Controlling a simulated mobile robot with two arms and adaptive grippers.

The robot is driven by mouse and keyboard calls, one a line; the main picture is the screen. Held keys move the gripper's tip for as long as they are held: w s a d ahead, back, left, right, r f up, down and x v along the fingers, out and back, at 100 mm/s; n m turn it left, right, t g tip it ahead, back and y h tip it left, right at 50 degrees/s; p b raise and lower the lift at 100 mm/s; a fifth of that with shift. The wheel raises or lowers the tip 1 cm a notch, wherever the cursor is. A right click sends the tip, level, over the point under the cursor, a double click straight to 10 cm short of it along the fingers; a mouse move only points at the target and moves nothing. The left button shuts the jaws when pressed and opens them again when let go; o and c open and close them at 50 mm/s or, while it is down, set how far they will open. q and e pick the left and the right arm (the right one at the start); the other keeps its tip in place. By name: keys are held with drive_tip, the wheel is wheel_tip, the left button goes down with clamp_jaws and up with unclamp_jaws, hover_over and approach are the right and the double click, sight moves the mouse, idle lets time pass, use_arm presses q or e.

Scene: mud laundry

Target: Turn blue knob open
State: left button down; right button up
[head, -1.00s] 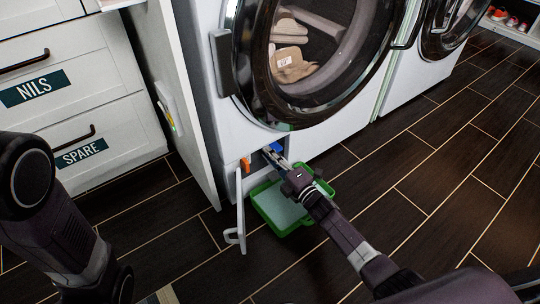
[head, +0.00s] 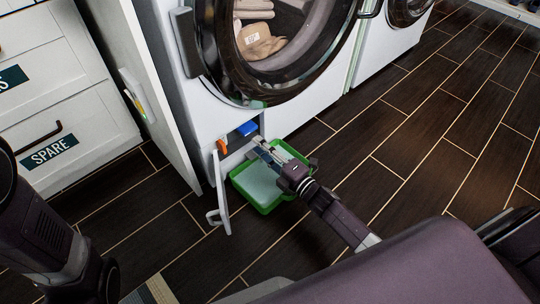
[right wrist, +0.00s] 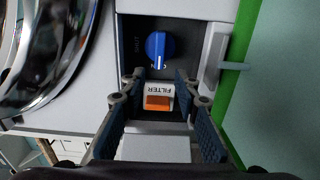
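The blue knob (head: 247,128) sits in a dark recess low on the front of the washer. In the right wrist view the blue knob (right wrist: 158,46) is clear of the fingers, with the word SHUT to its left and a partly hidden label below it. My right gripper (head: 262,149) is below and to the right of the knob in the head view. In the right wrist view my right gripper (right wrist: 158,78) is open and empty, its fingers spread around the view of the orange FILTER part (right wrist: 158,102). My left gripper is out of view.
The small white flap door (head: 222,195) hangs open left of the recess. A green tray (head: 236,178) lies on the floor below, under my right gripper. The washer's round door (head: 190,50) is above. A white cabinet with drawers (head: 75,120) stands left.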

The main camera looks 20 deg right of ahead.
drive_tip(key=v, duration=0.4)
drive_tip(key=shift+s+d, duration=0.1)
drive_tip(key=shift+s, duration=0.2)
